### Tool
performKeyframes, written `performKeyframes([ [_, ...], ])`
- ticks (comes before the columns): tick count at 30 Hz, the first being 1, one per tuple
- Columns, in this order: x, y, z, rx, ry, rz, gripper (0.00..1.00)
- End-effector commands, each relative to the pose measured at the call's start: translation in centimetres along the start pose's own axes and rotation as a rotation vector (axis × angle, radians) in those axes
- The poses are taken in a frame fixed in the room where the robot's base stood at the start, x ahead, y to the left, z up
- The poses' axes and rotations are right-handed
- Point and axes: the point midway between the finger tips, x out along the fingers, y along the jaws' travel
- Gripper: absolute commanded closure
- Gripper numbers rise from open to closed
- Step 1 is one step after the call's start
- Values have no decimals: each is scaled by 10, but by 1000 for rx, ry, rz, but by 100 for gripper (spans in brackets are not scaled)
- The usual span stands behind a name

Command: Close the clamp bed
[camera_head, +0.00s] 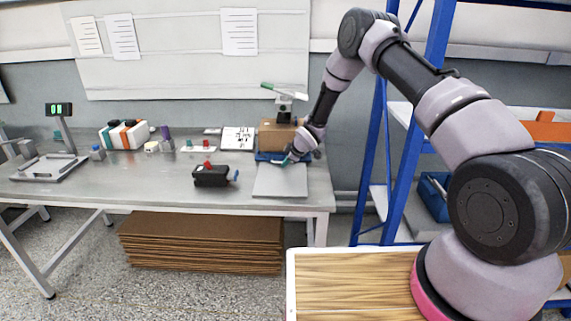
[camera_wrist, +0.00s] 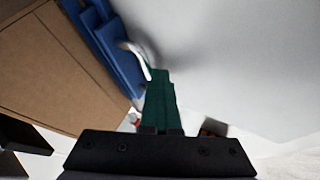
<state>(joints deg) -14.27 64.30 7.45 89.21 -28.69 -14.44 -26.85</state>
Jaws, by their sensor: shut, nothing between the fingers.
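A blue fixture (camera_head: 268,156), which looks like the clamp bed, sits at the right end of the table, in front of a cardboard box. It also shows at the upper left of the wrist view (camera_wrist: 108,45). A flat grey plate (camera_head: 281,183) lies in front of it. My gripper (camera_head: 284,162) is low over the fixture and the plate's back edge. Its green fingers (camera_wrist: 160,95) are together and empty, pointing toward the blue part. I cannot tell whether they touch it. My wrist hides part of the fixture, and its open or closed state is unclear.
A black unit with a red top (camera_head: 211,177) sits to the left. Blue shelving (camera_head: 372,150) stands to the right.

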Motion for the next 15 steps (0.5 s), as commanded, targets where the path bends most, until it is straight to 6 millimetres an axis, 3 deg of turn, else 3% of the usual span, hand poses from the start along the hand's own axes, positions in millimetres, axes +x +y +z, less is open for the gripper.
performKeyframes([
  [1,-1,8,-1,0,4,13,100],
  [7,-15,10,-1,0,4,15,100],
  [15,-69,4,-1,0,2,9,100],
])
